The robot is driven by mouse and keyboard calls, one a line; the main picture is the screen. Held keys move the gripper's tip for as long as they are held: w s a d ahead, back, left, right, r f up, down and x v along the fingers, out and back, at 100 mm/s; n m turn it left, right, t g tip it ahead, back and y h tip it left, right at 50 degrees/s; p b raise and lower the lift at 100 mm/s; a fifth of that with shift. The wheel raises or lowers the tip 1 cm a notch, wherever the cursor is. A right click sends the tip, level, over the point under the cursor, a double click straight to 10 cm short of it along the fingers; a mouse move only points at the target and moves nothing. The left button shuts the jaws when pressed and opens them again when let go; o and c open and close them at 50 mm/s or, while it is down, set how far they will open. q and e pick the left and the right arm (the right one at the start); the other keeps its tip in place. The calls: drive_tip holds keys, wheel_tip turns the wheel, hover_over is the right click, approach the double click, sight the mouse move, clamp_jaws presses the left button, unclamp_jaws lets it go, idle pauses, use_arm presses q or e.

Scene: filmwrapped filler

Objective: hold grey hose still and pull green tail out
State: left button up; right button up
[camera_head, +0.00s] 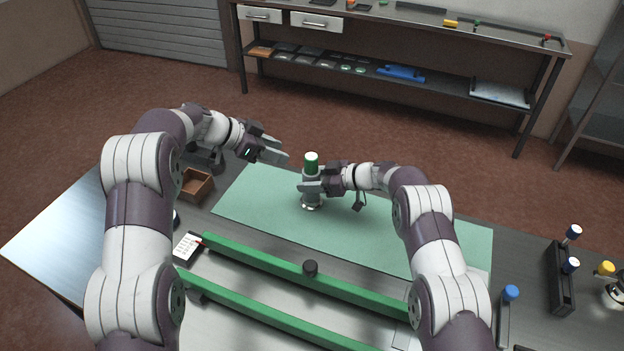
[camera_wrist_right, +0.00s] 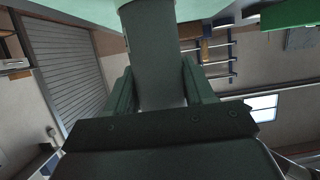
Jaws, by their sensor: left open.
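The grey hose (camera_head: 311,200) stands upright on the green mat. The green tail (camera_head: 311,165), with a pale top end, sticks up from its upper end. My right gripper (camera_head: 312,186) comes from the right and is shut around the hose, just below the green part. In the right wrist view the grey hose (camera_wrist_right: 155,60) lies between my two fingers, which appear to touch its sides. My left gripper (camera_head: 278,151) is open and empty, to the left of and slightly above the green tail, apart from it. The fingers hide part of the hose.
The green mat (camera_head: 245,205) is mostly clear. A brown open box (camera_head: 196,184) is at the left. A black rack (camera_head: 560,280) with blue-capped items stands at the right.

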clamp_jaws()
drive_tip(key=o, duration=1.5)
unclamp_jaws()
drive_tip(key=shift+d, duration=0.1)
